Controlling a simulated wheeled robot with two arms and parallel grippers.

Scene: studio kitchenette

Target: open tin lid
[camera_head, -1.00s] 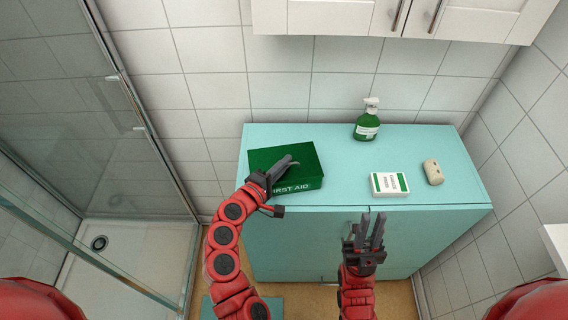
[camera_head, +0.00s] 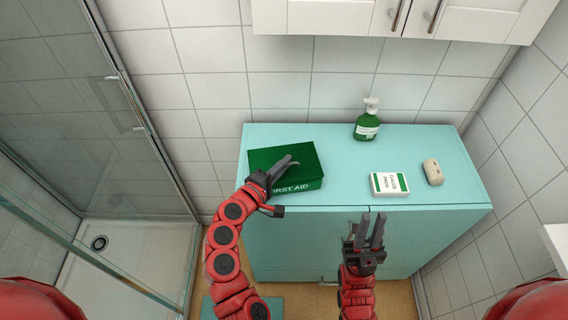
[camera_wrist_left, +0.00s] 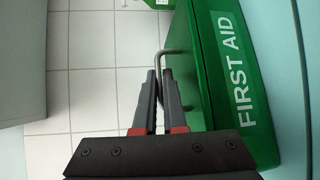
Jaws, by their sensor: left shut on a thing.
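The green first aid tin (camera_head: 306,160) stands at the left of the teal cabinet top, its white FIRST AID lettering on the front side. Its lid looks down. My left gripper (camera_head: 292,161) reaches over the tin from its front left corner. In the left wrist view, the tin (camera_wrist_left: 218,75) fills the right side, and my left gripper (camera_wrist_left: 160,74) is shut on a thin grey metal handle (camera_wrist_left: 172,51) beside the tin. The fingers hide part of the handle. My right gripper (camera_head: 370,218) is open and empty in front of the cabinet, away from the tin.
A green pump bottle (camera_head: 367,124) stands at the back of the cabinet top (camera_head: 430,150). A white and green box (camera_head: 389,184) and a beige soap-like block (camera_head: 433,172) lie to the right. White wall cupboards (camera_head: 460,15) hang above. A glass shower (camera_head: 120,190) is at left.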

